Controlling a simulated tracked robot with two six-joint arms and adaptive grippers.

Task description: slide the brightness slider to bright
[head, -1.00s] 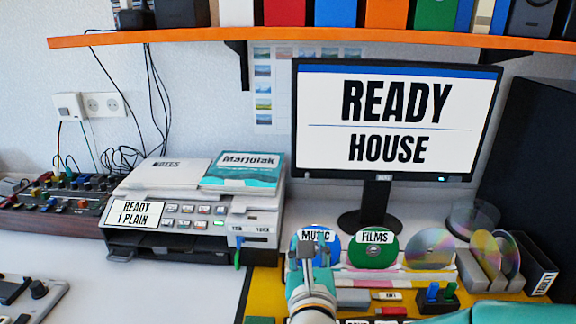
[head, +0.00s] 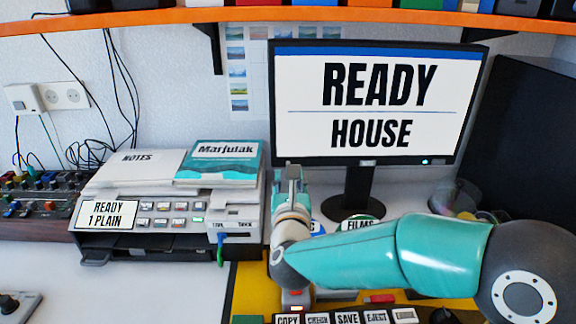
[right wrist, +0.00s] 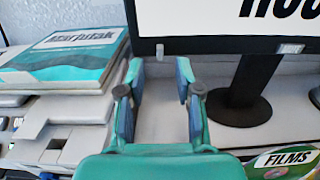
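The monitor (head: 365,110) shows READY HOUSE. It has a small lit spot (head: 425,161) at the lower right of its bezel. My right gripper (head: 289,172) is raised in front of the monitor's lower left corner, right of the printer-like machine (head: 90,240). In the right wrist view its two fingers (right wrist: 160,88) are apart with nothing between them. The monitor's bottom bezel (right wrist: 225,47) lies beyond the fingertips. My right forearm hides part of the disc area. My left gripper is out of view.
A NOTES stack and a teal Marjutak book (head: 220,163) lie on the machine. The monitor stand (head: 362,190) and a FILMS disc (right wrist: 285,160) are right of the gripper. Labelled buttons (head: 346,318) are at the front. An orange shelf (head: 300,15) runs above.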

